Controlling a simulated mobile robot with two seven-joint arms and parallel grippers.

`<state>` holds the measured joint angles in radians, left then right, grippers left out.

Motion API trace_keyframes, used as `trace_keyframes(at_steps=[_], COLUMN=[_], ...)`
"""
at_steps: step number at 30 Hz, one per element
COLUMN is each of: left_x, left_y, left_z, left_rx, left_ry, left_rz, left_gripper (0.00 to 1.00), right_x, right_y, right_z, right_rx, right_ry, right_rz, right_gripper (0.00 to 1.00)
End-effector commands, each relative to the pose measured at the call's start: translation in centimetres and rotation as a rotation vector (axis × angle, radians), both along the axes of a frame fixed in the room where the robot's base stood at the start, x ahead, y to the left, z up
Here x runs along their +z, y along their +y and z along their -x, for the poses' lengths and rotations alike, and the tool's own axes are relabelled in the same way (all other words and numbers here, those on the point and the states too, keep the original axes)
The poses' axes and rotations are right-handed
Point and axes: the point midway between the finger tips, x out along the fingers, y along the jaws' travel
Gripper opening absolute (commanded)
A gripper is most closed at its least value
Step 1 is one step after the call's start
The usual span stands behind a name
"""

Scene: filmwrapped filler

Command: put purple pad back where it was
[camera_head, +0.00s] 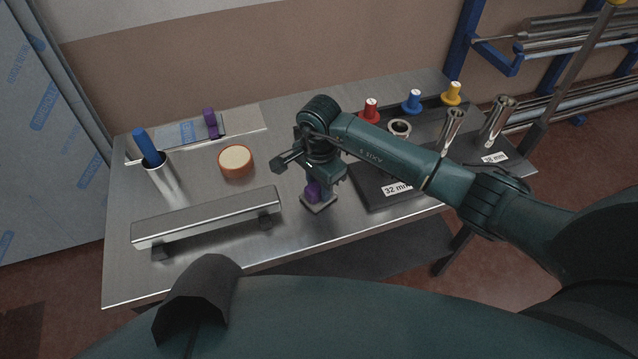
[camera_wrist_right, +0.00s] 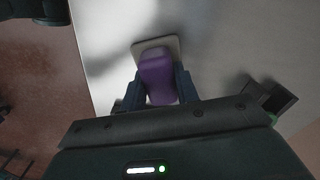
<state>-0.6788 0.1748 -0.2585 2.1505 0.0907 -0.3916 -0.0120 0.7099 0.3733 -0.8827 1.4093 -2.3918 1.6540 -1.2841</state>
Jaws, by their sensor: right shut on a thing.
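The purple pad (camera_head: 313,190) has a purple grip on a pale square base. It is at mid-table, left of the black tray's front corner. My right gripper (camera_head: 320,181) is above it and shut on its purple grip. In the right wrist view the purple grip (camera_wrist_right: 157,75) sits between both fingers (camera_wrist_right: 161,88), and the square base shows beyond it. I cannot tell whether the base touches the table or hangs just above it. My left gripper is not in view.
A steel bar on feet (camera_head: 205,218) lies front left. Behind it are a tape roll (camera_head: 236,161), a steel cup with a blue handle (camera_head: 147,147), and a plate with another purple piece (camera_head: 210,122).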

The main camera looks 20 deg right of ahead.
Motion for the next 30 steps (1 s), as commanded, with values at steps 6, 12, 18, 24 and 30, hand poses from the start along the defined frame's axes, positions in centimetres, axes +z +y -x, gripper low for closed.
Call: trace_keyframes(at_steps=[6,12,18,24,30], left_x=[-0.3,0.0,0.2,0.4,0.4], left_y=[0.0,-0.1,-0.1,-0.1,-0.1], left_z=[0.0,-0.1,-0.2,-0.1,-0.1], left_rx=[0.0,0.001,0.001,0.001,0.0], left_ry=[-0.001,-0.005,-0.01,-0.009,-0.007], left_rz=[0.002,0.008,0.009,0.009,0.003], left_gripper=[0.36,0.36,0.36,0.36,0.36], right_x=[-0.2,-0.2,-0.2,-0.1,2.2], right_y=[0.0,0.0,0.0,0.0,0.0], right_z=[0.0,0.0,0.0,0.0,-0.2], right_rx=[0.0,0.0,0.0,0.0,0.002], right_ry=[-0.001,0.0,0.0,0.0,-0.005], right_rz=[0.0,0.0,0.0,0.0,-0.001], right_gripper=[0.09,0.41,0.52,0.52,0.52])
